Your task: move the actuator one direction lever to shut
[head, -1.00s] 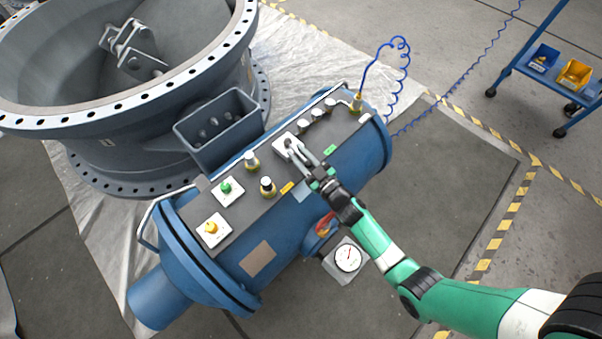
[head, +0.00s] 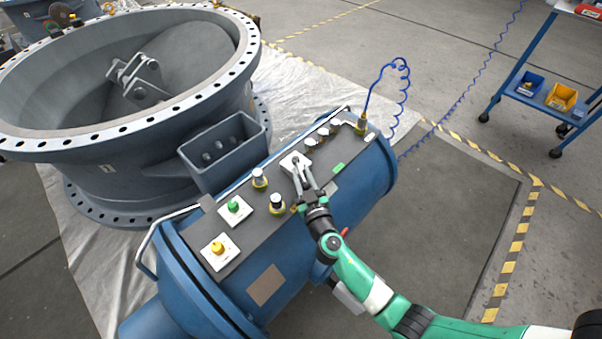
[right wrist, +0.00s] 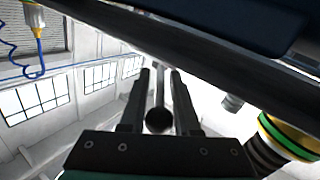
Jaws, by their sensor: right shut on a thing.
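The blue cylindrical actuator (head: 352,190) lies beside the large grey valve body, with a dark control panel along its top. On the panel, a white square plate (head: 289,160) carries the direction lever, mostly hidden by my right gripper (head: 299,170). In the right wrist view, a dark lever with a round end (right wrist: 158,119) stands between the two fingers of the right gripper (right wrist: 159,78). The right gripper is shut on this lever. My left gripper is not in view.
A green knob (head: 234,206) and a yellow knob (head: 217,247) sit on white plates left of the gripper. Brass-based fittings (head: 259,178) stand nearby. A coiled blue hose (head: 403,80) rises at the panel's far end. A blue cart (head: 520,85) stands far right.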

